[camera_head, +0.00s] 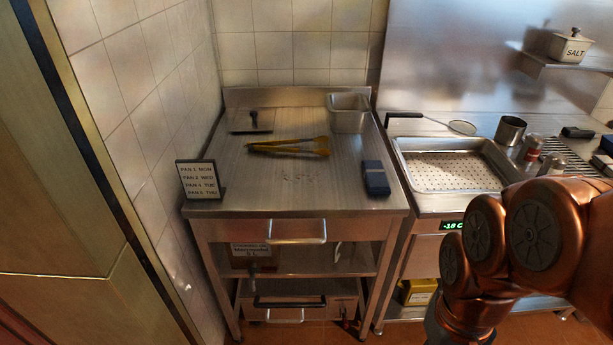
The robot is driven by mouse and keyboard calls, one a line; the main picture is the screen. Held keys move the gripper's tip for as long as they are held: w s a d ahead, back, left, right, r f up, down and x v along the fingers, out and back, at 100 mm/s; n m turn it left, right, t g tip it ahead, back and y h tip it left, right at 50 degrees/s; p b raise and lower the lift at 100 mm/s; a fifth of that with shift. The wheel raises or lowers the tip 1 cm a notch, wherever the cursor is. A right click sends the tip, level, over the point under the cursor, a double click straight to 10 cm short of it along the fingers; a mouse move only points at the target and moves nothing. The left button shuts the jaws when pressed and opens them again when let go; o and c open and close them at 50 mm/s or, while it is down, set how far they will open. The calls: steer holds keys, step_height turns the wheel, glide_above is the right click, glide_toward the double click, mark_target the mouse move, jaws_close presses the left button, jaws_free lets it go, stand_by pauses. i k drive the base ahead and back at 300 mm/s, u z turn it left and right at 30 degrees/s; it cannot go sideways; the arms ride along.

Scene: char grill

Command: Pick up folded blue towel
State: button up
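A folded dark blue towel (376,178) lies on the steel worktable (300,204), near its right edge. It is a small, narrow, flat bundle, and nothing touches it. My copper arm fills the lower right of the head view, to the right of the towel and nearer to the camera. My gripper is out of view, so its state does not show.
Yellow tongs (290,146), a metal container (348,113) and a flat dark-handled tool (252,122) lie farther back on the worktable. A pan-schedule sign (199,179) stands at its left front. A perforated tray (450,171) is to the right. The table's front middle is clear.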

mark_target(377, 181)
steer(key=z, duration=1.75)
steer(key=i, duration=0.9)
steer(key=u, duration=3.7)
